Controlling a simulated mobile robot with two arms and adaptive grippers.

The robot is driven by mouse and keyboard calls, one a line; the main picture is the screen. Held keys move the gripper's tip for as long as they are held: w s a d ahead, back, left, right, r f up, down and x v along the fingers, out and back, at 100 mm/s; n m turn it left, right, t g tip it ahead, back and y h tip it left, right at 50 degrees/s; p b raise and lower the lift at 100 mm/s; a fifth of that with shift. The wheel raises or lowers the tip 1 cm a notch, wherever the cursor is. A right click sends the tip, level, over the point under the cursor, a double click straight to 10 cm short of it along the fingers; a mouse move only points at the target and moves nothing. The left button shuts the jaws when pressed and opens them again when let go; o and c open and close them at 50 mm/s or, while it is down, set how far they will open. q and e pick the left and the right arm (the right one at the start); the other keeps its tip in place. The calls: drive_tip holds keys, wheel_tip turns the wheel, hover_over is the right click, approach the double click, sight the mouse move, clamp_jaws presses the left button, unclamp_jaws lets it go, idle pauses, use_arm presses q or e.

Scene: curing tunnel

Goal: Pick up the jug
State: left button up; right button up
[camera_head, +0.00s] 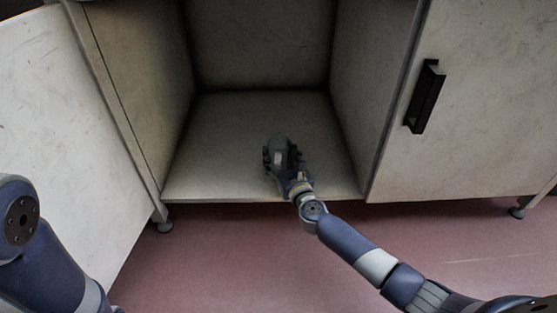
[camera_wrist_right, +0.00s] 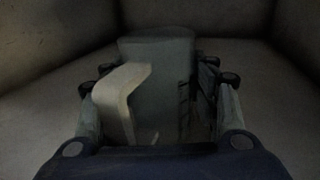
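A grey jug (camera_wrist_right: 165,75) with a pale handle stands upright inside the open cabinet, near its front edge. In the head view the jug (camera_head: 278,146) is partly hidden by my right gripper (camera_head: 283,158). In the right wrist view the right gripper (camera_wrist_right: 160,88) has its fingers spread on both sides of the jug, with the handle near the left finger. The fingers look open around it; whether either one touches the jug is hard to tell. My left gripper is out of view.
The cabinet floor (camera_head: 225,135) is otherwise bare, with walls close on both sides and at the back. An open door (camera_head: 60,130) stands at the left. A closed door (camera_head: 475,100) with a black handle (camera_head: 425,97) is at the right. The reddish floor (camera_head: 230,250) in front is clear.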

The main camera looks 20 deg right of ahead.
drive_tip(key=c, duration=0.3)
drive_tip(key=shift+c, duration=0.2)
drive_tip(key=shift+r, duration=0.1)
